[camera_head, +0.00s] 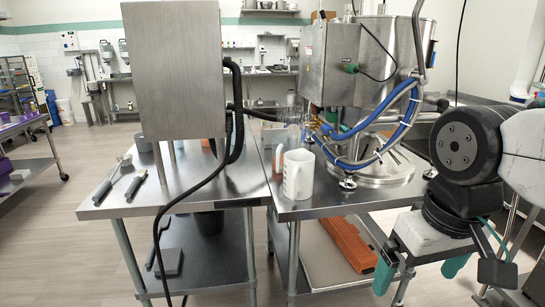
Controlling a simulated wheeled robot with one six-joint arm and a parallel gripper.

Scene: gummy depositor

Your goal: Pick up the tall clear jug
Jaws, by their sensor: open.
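A tall whitish jug (298,176) with faint markings stands upright near the front edge of the right steel table (330,206). It looks cloudy rather than fully clear. A see-through shape (292,112) shows behind it by the hoses, too unclear to name. My gripper (420,270) is at the lower right, pointing down, with its teal-tipped fingers apart. It is to the right of the jug and lower in the picture, not touching it. Nothing shows between the fingers.
A steel machine with a round tank (396,50) and blue hoses (385,130) stands right of and behind the jug. A steel box (176,70) with black cables stands on the left table, beside two dark-handled tools (113,180). An orange-brown box (347,243) lies on the lower shelf.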

